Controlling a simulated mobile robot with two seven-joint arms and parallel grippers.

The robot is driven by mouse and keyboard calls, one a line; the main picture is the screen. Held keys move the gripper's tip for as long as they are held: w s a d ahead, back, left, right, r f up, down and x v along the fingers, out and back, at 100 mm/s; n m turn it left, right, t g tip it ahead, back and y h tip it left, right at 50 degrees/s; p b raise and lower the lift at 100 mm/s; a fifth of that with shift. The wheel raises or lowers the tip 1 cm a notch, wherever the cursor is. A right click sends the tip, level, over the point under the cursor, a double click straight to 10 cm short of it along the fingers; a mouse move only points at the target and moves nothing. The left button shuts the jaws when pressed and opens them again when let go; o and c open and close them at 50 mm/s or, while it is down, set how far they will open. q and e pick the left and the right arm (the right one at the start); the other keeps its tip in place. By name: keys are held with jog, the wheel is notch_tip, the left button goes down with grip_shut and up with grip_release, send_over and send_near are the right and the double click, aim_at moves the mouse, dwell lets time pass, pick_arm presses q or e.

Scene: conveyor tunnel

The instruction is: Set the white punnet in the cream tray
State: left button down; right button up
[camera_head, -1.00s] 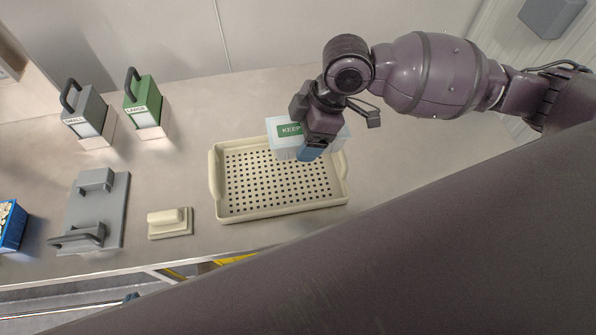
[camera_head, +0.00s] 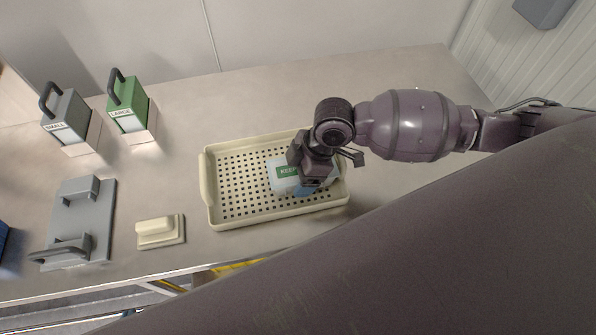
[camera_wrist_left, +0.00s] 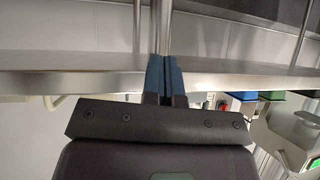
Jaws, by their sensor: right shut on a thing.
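The white punnet (camera_head: 279,184) has a green label reading "KEEP" and shows in the head view within the outline of the cream tray (camera_head: 225,216), at its right half. I cannot tell whether its base touches the perforated tray floor. My right gripper (camera_head: 308,188) is shut on the punnet from above and hides its right part. The tray lies flat on the bench. My left gripper (camera_wrist_left: 164,75) shows only in the left wrist view, with its blue fingertips together and nothing between them, close to a metal edge.
A small grey box (camera_head: 68,120) and a large green box (camera_head: 130,104) with handles stand at the back left. A grey plate with handles (camera_head: 75,222) and a cream block (camera_head: 159,230) lie left of the tray. Free bench lies behind the tray.

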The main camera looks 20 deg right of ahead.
jog(key=shift+f, duration=0.15)
pick_arm(q)
jog(key=shift+w+r, duration=0.4)
pick_arm(e)
jog(key=shift+f, duration=0.1)
jog(key=o, duration=1.4)
jog(key=shift+c, duration=0.2)
jog(key=shift+r, duration=0.35)
jog(key=p+v, duration=0.2)
jog(key=v, duration=0.8)
jog(key=shift+d+r, duration=0.25)
jog(key=shift+r, duration=0.1)
jog(key=shift+s+d+r, duration=0.1)
jog(key=shift+d+r, duration=0.05)
jog(key=shift+r, duration=0.25)
pick_arm(q)
jog(key=shift+s+a+r, duration=0.15)
jog(key=shift+s+r, duration=0.25)
jog(key=shift+s, duration=0.1)
